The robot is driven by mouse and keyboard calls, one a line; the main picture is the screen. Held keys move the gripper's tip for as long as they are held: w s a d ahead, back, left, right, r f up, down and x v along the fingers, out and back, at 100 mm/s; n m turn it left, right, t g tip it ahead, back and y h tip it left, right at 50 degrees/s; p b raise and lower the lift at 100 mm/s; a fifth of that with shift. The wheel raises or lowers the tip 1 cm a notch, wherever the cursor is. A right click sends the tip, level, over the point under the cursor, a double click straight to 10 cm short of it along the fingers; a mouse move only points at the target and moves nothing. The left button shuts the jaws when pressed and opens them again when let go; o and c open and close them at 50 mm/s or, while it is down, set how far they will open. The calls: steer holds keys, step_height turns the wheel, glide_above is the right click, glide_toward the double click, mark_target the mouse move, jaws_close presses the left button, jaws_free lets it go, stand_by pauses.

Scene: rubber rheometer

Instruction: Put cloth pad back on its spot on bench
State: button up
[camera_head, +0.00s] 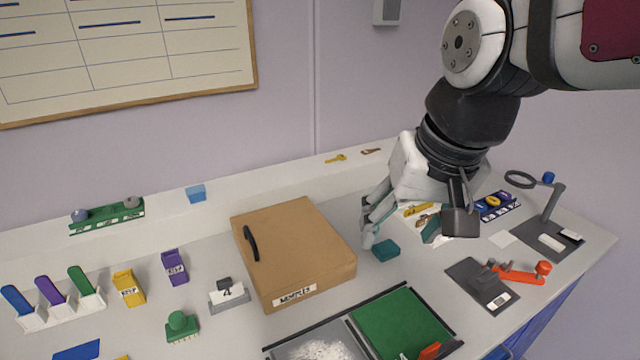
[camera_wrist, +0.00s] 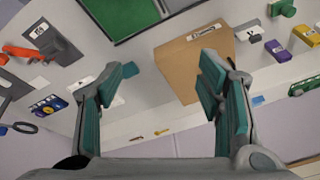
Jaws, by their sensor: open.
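A small teal pad (camera_head: 386,250), which looks like the cloth pad, lies on the bench just right of the brown box. In the wrist view a teal patch (camera_wrist: 130,70) beside the left finger's tip looks like the same pad, partly hidden by the finger. My gripper (camera_head: 400,238) is open and empty, low over the bench beside the pad. One fingertip is close to the pad; I cannot tell whether they touch. In the wrist view the fingers of my gripper (camera_wrist: 168,78) are spread wide, with teal inner faces. I cannot make out a marked spot for the pad.
The brown box (camera_head: 290,245) stands left of my gripper. A green mat (camera_head: 400,325) lies in front. A dark plate (camera_head: 482,284) and an orange tool (camera_head: 520,273) are at right. Small yellow and brown items lie behind my gripper. A yellow key-like item (camera_head: 336,158) lies on the back ledge.

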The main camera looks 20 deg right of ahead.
steer(key=s+a+f+n, duration=0.1)
steer(key=s+n, duration=0.2)
steer(key=s, duration=0.3)
steer(key=shift+a+t, duration=0.15)
steer(key=shift+t, duration=0.25)
steer(key=shift+s, duration=0.1)
stand_by(0.7)
